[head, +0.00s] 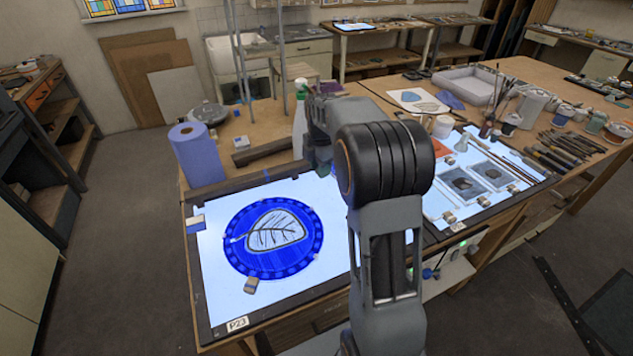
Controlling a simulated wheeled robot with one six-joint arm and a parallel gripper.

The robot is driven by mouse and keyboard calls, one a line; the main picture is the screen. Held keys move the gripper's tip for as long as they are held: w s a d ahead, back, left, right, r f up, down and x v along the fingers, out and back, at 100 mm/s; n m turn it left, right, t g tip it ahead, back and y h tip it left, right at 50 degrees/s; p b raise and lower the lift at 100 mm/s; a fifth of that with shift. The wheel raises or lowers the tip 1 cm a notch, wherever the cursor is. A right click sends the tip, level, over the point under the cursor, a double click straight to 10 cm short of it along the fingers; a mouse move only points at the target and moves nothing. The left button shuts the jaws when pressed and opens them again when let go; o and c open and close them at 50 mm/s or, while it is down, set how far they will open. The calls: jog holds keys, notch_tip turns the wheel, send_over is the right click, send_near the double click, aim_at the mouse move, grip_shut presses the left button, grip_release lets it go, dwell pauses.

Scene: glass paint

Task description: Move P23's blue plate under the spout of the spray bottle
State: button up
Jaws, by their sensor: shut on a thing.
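The blue plate (243,255) is a round blue disc with a scalloped pattern near its rim and a pale leaf shape outlined in dark. It lies flat on the lit panel (340,215) labelled P23 (237,324). The white spray bottle (299,128) with a green top stands upright behind the panel, partly hidden by my arm. My gripper (316,158) is at the bottle's right side, well behind the plate. It is shut on the spray bottle, though its fingertips and the contact are mostly hidden. The spout's direction is unclear.
A blue paper roll (197,156) stands at the panel's back left. Small blocks (251,285) sit at the plate's edge and on the panel's left side. A second lit panel (435,205) with several glass pieces lies to the right. Brushes and jars crowd the far right.

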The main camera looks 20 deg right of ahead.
aim_at(319, 200)
jog(key=shift+w+f+b, duration=0.25)
jog(key=shift+f+b, duration=0.5)
jog(key=shift+f, duration=0.45)
notch_tip(319, 200, down, 3)
jog(key=b, duration=0.2)
jog(key=shift+r+b, duration=0.2)
jog(key=shift+b, duration=0.15)
jog(key=shift+f+b, duration=2.1)
jog(key=shift+f, duration=0.4)
jog(key=shift+r, duration=0.1)
jog(key=shift+f, duration=0.65)
jog(key=o, duration=1.1)
jog(key=shift+c, duration=0.2)
jog(key=shift+r, duration=0.1)
